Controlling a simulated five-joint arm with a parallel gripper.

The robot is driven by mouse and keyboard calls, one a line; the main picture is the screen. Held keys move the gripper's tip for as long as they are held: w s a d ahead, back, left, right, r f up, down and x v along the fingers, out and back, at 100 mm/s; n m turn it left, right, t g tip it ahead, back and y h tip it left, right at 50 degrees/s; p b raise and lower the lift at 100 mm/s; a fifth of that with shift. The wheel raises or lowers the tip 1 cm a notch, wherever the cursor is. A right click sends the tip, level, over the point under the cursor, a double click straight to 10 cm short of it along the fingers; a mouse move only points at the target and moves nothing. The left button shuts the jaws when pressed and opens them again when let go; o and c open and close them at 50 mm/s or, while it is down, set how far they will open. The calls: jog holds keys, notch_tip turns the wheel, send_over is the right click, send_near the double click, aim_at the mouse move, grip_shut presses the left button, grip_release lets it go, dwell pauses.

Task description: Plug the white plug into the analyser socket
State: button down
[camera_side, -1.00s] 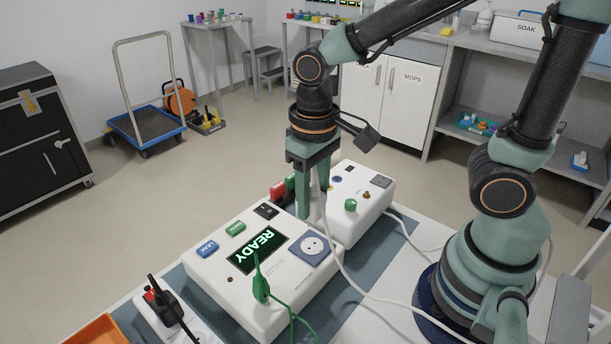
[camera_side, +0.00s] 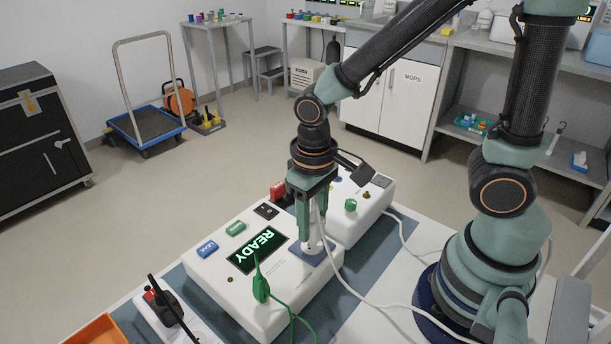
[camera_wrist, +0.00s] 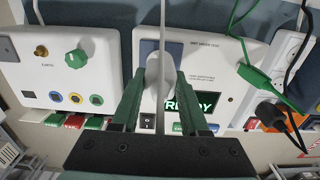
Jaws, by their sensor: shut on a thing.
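My gripper (camera_side: 312,238) points down over the white box with the green READY display (camera_side: 257,249) and is shut on the white plug (camera_side: 313,247). In the wrist view the plug (camera_wrist: 158,72) sits between the two green fingers, with its white cable running up and away. The plug is at the blue-grey socket plate (camera_side: 299,254) on that box, and its face touches or nearly touches the plate. The plate (camera_wrist: 146,48) shows behind the plug in the wrist view. The socket holes are hidden, so I cannot tell how deep the plug sits.
A second white box with a green knob (camera_side: 350,205) stands behind. A power strip with a black plug (camera_side: 168,305) and an orange tray (camera_side: 97,331) are at the front left. White cable crosses the table.

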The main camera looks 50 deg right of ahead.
jog(key=shift+f, duration=1.15)
dwell(1.0)
jog(key=shift+c, duration=1.7)
grip_release()
